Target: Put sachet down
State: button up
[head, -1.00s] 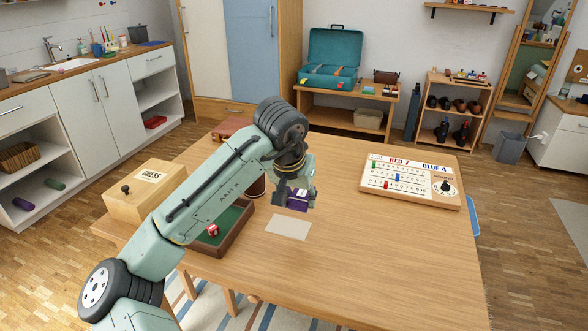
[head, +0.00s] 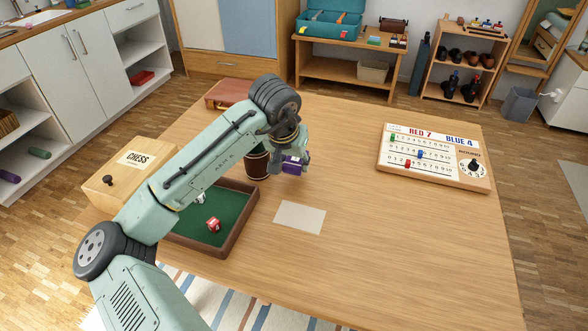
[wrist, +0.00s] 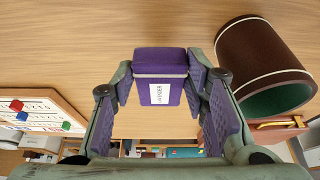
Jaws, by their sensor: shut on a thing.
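In the head view the purple sachet (head: 293,164) shows at the end of my arm. My gripper (head: 290,160) is shut on it, above the wooden table (head: 400,250). The sachet appears clear of the table top. A pale rectangular card or mat (head: 300,217) lies bare on the table, nearer the front than the gripper.
A dark brown dice cup (wrist: 262,65) stands close beside my gripper. A green-lined tray (head: 238,228) with dice and a wooden chess box (head: 130,172) are at left. A scoreboard (head: 435,158) is at right. The table's middle and right front are clear.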

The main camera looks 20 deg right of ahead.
aim_at(292, 173)
jog(key=shift+f, duration=1.95)
jog(key=shift+f, duration=0.15)
jog(key=o, duration=1)
jog(key=b+v, duration=0.1)
jog(key=v, duration=1.1)
jog(key=shift+w+r, duration=0.1)
jog(key=shift+r, duration=0.15)
